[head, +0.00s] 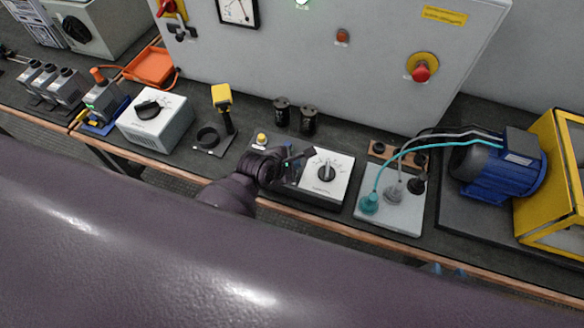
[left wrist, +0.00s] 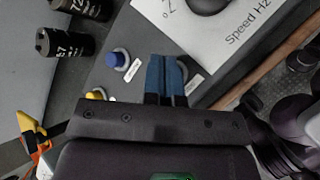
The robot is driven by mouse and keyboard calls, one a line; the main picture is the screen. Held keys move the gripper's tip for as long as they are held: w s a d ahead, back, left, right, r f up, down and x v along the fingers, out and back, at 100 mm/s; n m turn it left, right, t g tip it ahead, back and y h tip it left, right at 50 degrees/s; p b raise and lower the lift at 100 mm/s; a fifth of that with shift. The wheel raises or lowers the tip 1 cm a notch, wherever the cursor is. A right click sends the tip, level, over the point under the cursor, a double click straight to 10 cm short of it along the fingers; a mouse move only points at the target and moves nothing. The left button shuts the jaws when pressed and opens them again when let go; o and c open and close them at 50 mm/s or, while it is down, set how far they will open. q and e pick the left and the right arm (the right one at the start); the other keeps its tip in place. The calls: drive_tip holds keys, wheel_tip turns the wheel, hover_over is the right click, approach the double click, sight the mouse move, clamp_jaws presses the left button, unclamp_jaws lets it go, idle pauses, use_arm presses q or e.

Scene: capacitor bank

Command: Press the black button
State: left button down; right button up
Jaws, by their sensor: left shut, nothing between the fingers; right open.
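The black button itself is not visible; my fingers may be covering it. A blue button (left wrist: 117,60) and a yellow button (left wrist: 96,94) sit in pale collars on a dark panel in the left wrist view. The yellow button also shows in the head view (head: 262,139). My left gripper (left wrist: 166,72) is shut and empty, its blue fingertips over the panel beside a small white label (left wrist: 193,80). In the head view the left gripper (head: 292,171) is beside the white dial box. Whether its tips touch anything cannot be told. My right gripper (head: 445,270) is open at the bench's front edge.
The white dial box (head: 335,190) stands right of the left gripper. Two black cylinders (head: 308,120) stand behind it. A yellow handheld tool (head: 222,98) stands to the left. A plate with cables (head: 400,217) and a blue motor (head: 490,172) are at the right.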

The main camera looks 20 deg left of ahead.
use_arm(q)
drive_tip(key=shift+f+b, duration=0.4)
drive_tip(key=shift+f, duration=0.75)
idle(1.5)
drive_tip(key=shift+r, duration=0.1)
drive_tip(key=shift+r+p, duration=0.9)
drive_tip(key=shift+r, duration=0.35)
drive_tip(key=shift+r, duration=2.5)
